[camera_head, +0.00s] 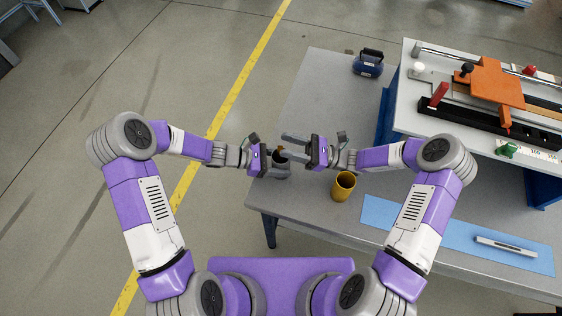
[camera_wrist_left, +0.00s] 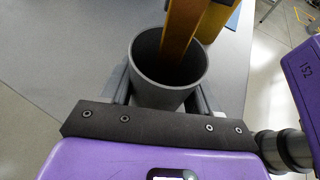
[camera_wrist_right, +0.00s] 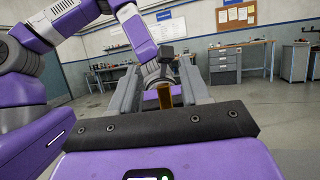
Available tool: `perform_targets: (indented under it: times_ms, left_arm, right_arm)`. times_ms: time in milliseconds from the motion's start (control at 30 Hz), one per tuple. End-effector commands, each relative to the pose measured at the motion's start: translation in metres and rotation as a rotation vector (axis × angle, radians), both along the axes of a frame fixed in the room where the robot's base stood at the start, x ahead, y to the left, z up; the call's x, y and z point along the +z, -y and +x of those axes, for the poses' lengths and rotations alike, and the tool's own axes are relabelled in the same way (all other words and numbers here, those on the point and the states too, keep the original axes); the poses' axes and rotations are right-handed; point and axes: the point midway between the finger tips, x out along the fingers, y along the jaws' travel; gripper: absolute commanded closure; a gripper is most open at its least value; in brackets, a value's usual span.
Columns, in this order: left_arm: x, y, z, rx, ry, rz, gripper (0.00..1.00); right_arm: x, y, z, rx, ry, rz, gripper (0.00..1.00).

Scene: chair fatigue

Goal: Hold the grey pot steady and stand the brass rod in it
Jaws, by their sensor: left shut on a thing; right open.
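The grey pot (camera_wrist_left: 145,55) stands between the fingers of my left gripper (camera_wrist_left: 163,98), which is shut on it. In the head view the pot (camera_head: 283,171) is at the left edge of the table, partly hidden by the grippers. The brass rod (camera_wrist_left: 180,32) reaches down into the pot's mouth in the left wrist view; its lower end is hidden inside. My right gripper (camera_head: 287,146) is open above the pot. In the right wrist view the rod (camera_wrist_right: 165,97) shows between its open fingers (camera_wrist_right: 160,80).
A yellow cup (camera_head: 343,187) stands on the table (camera_head: 318,90) right of the pot. A blue mat (camera_head: 455,238) with a silver bar (camera_head: 505,246) lies at the lower right. A blue case (camera_head: 368,65) and an orange-topped test rig (camera_head: 495,82) are farther back.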

Motion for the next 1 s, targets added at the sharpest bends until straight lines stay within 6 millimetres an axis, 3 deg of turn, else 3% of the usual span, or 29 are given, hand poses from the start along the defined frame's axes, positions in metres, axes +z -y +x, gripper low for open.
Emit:
perform_targets:
  times_ms: [300,500,900,933,1000]
  left_arm:
    - [0.0,0.0,0.0,0.0,0.001,-0.001,0.71]
    - [0.001,0.0,0.0,0.0,0.001,-0.001,0.71]
    - [0.001,0.0,0.0,0.0,0.001,-0.001,0.71]
    - [0.001,0.0,0.0,0.0,0.001,-0.001,0.34]
    - [0.001,0.0,0.0,0.0,0.001,-0.001,0.23]
  right_arm:
    - [0.06,0.0,0.0,0.0,0.005,0.0,0.54]
    - [0.087,0.0,0.0,0.0,0.002,0.001,0.54]
    - [0.095,0.0,0.0,0.001,0.001,0.002,0.54]
    - [0.095,0.0,0.0,0.001,0.001,0.002,0.54]
    - [0.095,0.0,0.0,0.001,0.001,0.002,0.54]
